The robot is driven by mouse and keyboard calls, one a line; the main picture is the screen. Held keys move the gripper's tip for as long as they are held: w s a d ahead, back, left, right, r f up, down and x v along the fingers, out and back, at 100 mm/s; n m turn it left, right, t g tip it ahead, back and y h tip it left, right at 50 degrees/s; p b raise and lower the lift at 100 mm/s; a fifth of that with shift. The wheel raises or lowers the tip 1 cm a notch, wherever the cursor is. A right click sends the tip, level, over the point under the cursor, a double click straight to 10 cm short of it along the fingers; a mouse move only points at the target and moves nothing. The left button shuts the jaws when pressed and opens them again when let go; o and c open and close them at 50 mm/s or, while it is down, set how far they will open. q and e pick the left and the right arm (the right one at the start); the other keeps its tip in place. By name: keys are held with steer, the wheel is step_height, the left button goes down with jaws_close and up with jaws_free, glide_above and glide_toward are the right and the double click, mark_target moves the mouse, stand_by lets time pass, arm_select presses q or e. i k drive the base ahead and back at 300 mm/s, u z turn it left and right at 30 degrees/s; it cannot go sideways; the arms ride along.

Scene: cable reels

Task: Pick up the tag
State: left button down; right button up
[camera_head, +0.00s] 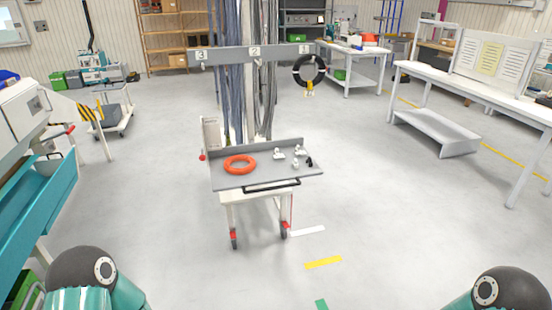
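A small yellow piece (310,88) hangs at the lower edge of a black coil (299,74), below the number 1 on the grey rail; it looks like a tag, but it is too small to be sure. On the trolley's grey top (226,182) lie an orange ring (240,165), several small white pieces (279,154) and a small dark piece (309,162). I cannot tell whether one of these is a tag. Only parts of my two arms show at the bottom corners. Neither gripper is in view.
A grey rail (230,56) numbered 3, 2, 1 stands behind the trolley, with grey cables (228,100) hanging by it. A teal and white machine (40,200) is at the left. A white table (500,95) is at the right. The floor before the trolley is clear.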

mark_target(277, 155)
steer(key=u, duration=0.35)
steer(key=i, duration=0.85)
steer(key=u, duration=0.4)
steer(key=i, duration=1.05)
steer(key=z, duration=0.4)
